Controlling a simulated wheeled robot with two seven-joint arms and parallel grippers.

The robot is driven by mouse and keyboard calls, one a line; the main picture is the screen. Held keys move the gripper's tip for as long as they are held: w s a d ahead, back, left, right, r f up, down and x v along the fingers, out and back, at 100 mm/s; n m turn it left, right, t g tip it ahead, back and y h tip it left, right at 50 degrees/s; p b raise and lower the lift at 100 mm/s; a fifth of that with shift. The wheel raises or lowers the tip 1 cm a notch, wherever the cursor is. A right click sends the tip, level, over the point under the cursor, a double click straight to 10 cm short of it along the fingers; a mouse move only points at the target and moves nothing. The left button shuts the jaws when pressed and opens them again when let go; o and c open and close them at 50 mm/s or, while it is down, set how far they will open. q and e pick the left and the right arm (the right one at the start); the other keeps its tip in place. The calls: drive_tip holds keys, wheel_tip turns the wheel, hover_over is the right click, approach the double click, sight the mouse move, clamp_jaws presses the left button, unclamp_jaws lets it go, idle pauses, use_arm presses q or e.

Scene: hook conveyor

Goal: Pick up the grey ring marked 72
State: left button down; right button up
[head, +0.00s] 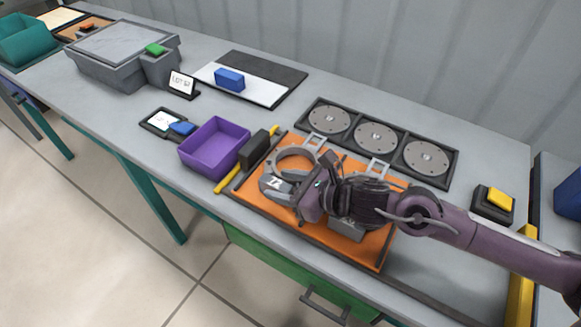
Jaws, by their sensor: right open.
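The grey ring marked 72 (279,160) lies on the left part of an orange board (376,250). Its dark label with the white 72 faces the front. My right gripper (287,191) comes in from the right, low over the front right side of the ring, with its jaws open. Its hand hides part of the ring, and I cannot tell whether the fingers touch it. My left gripper is not in view.
Another grey piece (347,230) lies on the board, partly under my right arm. A purple bin (213,148) and a black block (254,150) stand to the left. A black tray with three grey discs (376,137) lies behind. A yellow button (499,199) is at right.

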clamp_jaws()
idle(0.3)
